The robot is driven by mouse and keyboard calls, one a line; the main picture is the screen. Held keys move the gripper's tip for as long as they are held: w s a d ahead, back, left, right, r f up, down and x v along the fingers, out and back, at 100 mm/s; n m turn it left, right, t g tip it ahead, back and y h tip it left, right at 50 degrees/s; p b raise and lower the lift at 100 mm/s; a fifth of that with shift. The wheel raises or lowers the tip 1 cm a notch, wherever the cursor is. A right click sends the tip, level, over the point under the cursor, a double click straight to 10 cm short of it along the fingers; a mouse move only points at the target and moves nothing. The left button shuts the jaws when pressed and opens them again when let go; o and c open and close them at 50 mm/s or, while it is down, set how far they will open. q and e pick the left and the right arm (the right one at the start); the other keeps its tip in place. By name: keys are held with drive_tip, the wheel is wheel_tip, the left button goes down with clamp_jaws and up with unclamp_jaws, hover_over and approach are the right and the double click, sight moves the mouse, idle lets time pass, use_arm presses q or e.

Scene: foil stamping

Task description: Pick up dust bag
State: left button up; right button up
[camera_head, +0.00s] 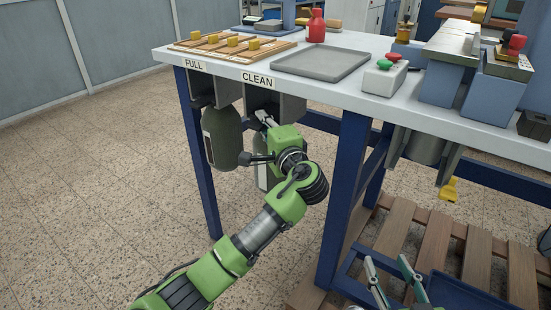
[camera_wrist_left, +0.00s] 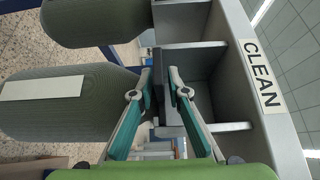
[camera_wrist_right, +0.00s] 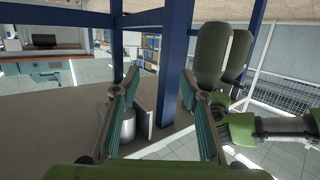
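Two grey-green dust bags hang under the table's front edge. The one below the FULL label (camera_head: 222,138) also shows in the left wrist view (camera_wrist_left: 95,22). The one below the CLEAN label (camera_head: 261,178) is mostly hidden by my left arm in the head view; its white-labelled side shows in the left wrist view (camera_wrist_left: 110,102). My left gripper (camera_head: 266,117) is at the CLEAN holder, its narrowed fingers (camera_wrist_left: 161,72) on either side of a dark piece at the bag's top; they appear closed on it. My right gripper (camera_head: 387,262) is low at the right, open and empty (camera_wrist_right: 160,73).
The table (camera_head: 215,75) bears a grey tray (camera_head: 322,64), a wooden board (camera_head: 200,46), a red bottle (camera_head: 316,26) and a button box (camera_head: 384,78). A blue leg (camera_head: 343,195) stands right of my left arm. A wooden pallet (camera_head: 435,240) lies below. Floor at left is clear.

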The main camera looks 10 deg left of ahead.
sight(249, 126)
use_arm(q)
clamp_jaws()
drive_tip(key=shift+r, duration=0.1)
